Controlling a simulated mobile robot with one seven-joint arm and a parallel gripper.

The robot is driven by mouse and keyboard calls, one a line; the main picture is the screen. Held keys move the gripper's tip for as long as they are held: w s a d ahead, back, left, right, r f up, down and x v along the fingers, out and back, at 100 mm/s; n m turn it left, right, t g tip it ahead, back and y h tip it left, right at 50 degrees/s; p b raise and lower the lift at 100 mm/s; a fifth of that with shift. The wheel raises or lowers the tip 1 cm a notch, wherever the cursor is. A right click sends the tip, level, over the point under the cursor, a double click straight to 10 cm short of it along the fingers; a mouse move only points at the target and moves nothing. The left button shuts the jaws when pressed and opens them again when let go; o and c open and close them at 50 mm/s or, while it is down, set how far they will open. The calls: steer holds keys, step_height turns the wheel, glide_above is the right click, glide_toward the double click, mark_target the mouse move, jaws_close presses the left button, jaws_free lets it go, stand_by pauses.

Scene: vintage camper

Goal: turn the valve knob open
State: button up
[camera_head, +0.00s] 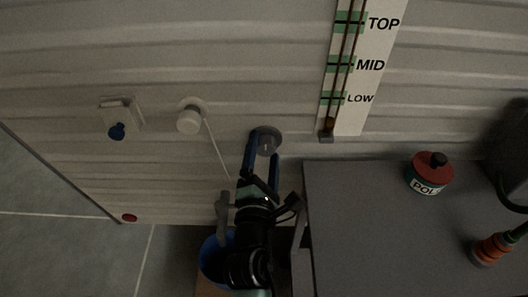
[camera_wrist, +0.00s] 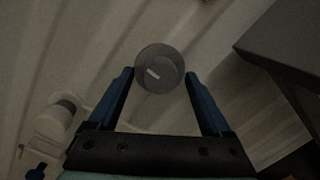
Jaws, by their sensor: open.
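A round grey knob (camera_head: 267,138) with a short pale mark on its face is mounted on the ribbed wall; I take it for the valve knob. In the wrist view the knob appears between the fingertips, one on each side. I cannot tell whether the fingers touch it. My fingers hide part of its lower side in the head view.
A white round fitting (camera_head: 189,119) and a plate with a blue tap (camera_head: 117,131) are on the wall to the left. A gauge marked LOW, MID and TOP (camera_head: 350,98) hangs upper right. A dark counter (camera_head: 370,240) with a red-lidded tin (camera_head: 430,172) stands right. A blue bucket (camera_head: 208,262) is below.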

jaws_close()
stand_by(0.3)
steer(key=shift+m, duration=0.3)
steer(key=m+p, duration=0.2)
steer(key=m, duration=0.1)
steer(key=shift+r+m, duration=0.15)
steer(key=shift+m, duration=0.15)
steer(key=m+p, duration=0.2)
steer(key=m, duration=0.3)
steer(key=shift+d+g, duration=0.1)
steer(key=shift+g, duration=0.3)
steer(key=m+y+p, duration=0.1)
steer(key=m+p, duration=0.3)
steer(key=m, duration=0.1)
steer(key=shift+r+m, duration=0.15)
steer(key=shift+m, duration=0.15)
steer(key=shift+m+y+p, duration=0.3)
steer(key=shift+m+p, duration=0.7)
steer(key=shift+p, duration=0.15)
